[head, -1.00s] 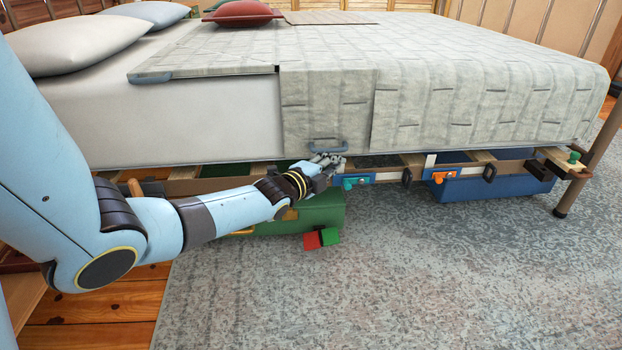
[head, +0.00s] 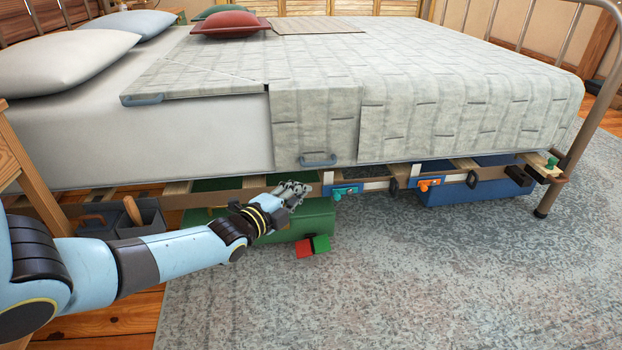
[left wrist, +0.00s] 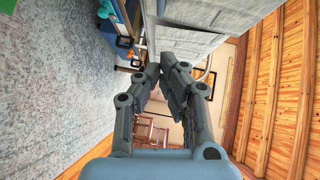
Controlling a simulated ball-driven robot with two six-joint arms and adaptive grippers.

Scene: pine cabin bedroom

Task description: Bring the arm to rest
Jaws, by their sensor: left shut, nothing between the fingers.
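My left gripper (head: 300,189) is shut and empty in the head view. It is in front of the bed's side rail, above the green box (head: 318,222), and left of the blue latch (head: 345,190). In the left wrist view the two dark fingers of my left gripper (left wrist: 163,72) come together at the tips with nothing between them. My left arm reaches in from the lower left, low beside the bed. My right gripper does not show in either view.
The bed (head: 430,100) has a grey quilt. An orange latch (head: 428,184) sits on the rail, with a blue box (head: 470,190) below. A red block (head: 304,248) and a green block (head: 321,243) lie on the rug (head: 400,290). A grey caddy (head: 140,222) stands at left. The rug's front is clear.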

